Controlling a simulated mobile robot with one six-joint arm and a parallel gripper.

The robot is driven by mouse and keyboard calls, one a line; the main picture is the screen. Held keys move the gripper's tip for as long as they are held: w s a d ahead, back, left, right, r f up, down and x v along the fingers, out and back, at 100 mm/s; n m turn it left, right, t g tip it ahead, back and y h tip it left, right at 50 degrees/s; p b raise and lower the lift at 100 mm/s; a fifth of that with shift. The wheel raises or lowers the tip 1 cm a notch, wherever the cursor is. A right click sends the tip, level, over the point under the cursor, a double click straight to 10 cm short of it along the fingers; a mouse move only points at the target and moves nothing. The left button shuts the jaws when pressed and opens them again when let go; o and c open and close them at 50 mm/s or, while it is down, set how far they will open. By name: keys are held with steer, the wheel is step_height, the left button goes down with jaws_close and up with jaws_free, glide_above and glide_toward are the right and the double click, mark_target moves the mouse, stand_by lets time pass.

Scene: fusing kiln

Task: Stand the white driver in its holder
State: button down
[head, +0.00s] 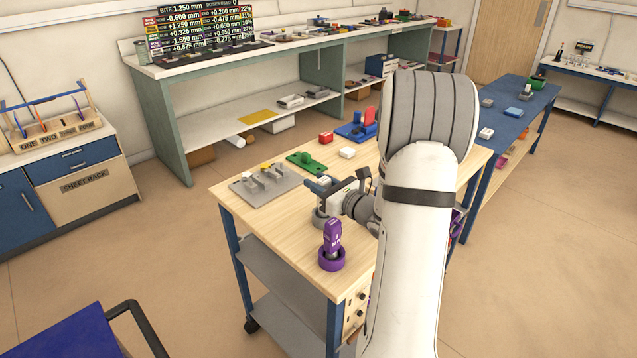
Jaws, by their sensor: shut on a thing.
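My gripper (320,185) is over the wooden table, reaching left from my arm, with its fingers shut on a small pale thing that looks like the white driver (324,180). Most of the driver is hidden by the fingers, so its tilt is hard to tell. A grey round holder (318,216) stands on the table just below the gripper, partly covered by it. I cannot tell whether the driver touches this holder. A purple driver (333,235) stands upright in a purple round holder (331,262) nearer the front edge.
A grey fixture plate (257,195) lies left of the gripper. The table's front left is clear.

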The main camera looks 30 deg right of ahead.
steer(key=shift+f+b, duration=0.5)
steer(key=shift+f, duration=0.05)
steer(key=c, duration=1)
jaws_free()
steer(key=shift+o, duration=0.2)
steer(key=v, duration=0.7)
steer(key=shift+s, duration=0.4)
